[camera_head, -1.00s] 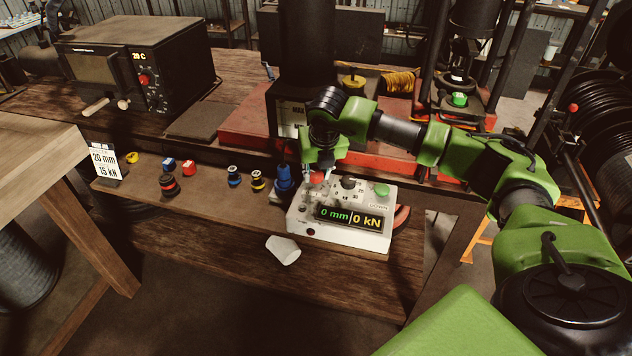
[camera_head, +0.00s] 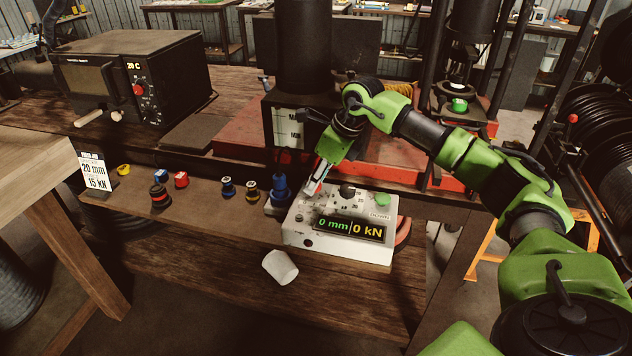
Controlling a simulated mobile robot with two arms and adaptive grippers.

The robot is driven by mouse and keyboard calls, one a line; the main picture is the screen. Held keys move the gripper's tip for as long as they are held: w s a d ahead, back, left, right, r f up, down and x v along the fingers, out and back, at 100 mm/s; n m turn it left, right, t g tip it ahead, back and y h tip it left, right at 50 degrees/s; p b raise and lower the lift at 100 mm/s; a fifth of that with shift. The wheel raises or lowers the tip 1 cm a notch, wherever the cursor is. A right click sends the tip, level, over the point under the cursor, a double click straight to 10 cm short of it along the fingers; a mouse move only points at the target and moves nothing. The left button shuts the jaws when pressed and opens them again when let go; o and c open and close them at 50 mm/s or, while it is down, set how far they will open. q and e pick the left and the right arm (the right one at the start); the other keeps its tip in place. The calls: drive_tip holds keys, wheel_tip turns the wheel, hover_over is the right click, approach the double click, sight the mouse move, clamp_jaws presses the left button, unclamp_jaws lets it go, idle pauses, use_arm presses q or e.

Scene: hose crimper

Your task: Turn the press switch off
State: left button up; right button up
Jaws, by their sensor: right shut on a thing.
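The white press control box (camera_head: 300,235) stands on the wooden shelf, with a display reading 0 mm and 0 kN. A black knob (camera_head: 347,191) and a green button (camera_head: 380,204) are on its top. My right gripper (camera_head: 313,187) reaches down, tilted, to the box's upper left corner. Its fingers are shut on a small part there, which appears to be the press switch; a bit of red shows beside the fingertips. The fingers hide most of the switch, and its position cannot be read. My left gripper is out of view.
Several coloured fittings stand on the shelf to the left, including a blue one (camera_head: 280,189) close to the box. A white cup (camera_head: 280,266) lies tipped in front. The dark press column (camera_head: 303,45) rises behind. An oven-like unit (camera_head: 135,80) stands at left.

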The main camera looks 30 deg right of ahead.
drive_tip(key=shift+n+y, duration=0.4)
drive_tip(key=shift+n, duration=0.6)
drive_tip(key=shift+g, duration=0.3)
drive_tip(key=o, duration=1.1)
drive_tip(key=shift+d+r, duration=0.15)
drive_tip(key=shift+r, duration=0.05)
drive_tip(key=v, duration=1.1)
drive_tip(key=shift+s+r, duration=0.1)
drive_tip(key=shift+r, duration=0.15)
